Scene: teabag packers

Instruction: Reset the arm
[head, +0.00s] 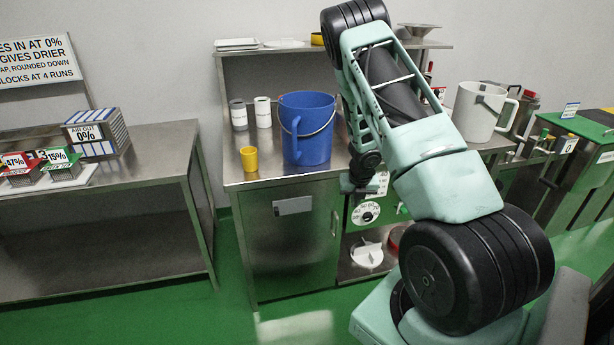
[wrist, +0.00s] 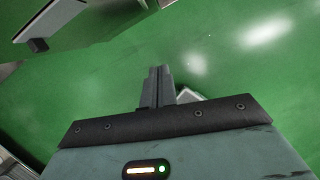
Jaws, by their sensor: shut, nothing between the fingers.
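My arm rises from the lower right of the head view and bends over at the top, so its end hangs down in front of the steel counter. In the head view my gripper is small and mostly hidden by the arm, near the counter's front edge beside the dial panel. In the wrist view my gripper (wrist: 159,88) shows its two fingers together, shut and empty, above the green floor (wrist: 230,60). Nothing touches the fingertips in that view.
A blue bucket (head: 307,128), a yellow cup (head: 249,158) and two canisters stand on the steel counter (head: 270,172). A white pitcher (head: 477,112) stands right of my arm. A steel table (head: 160,150) with boxes is at left. Green floor is clear in front.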

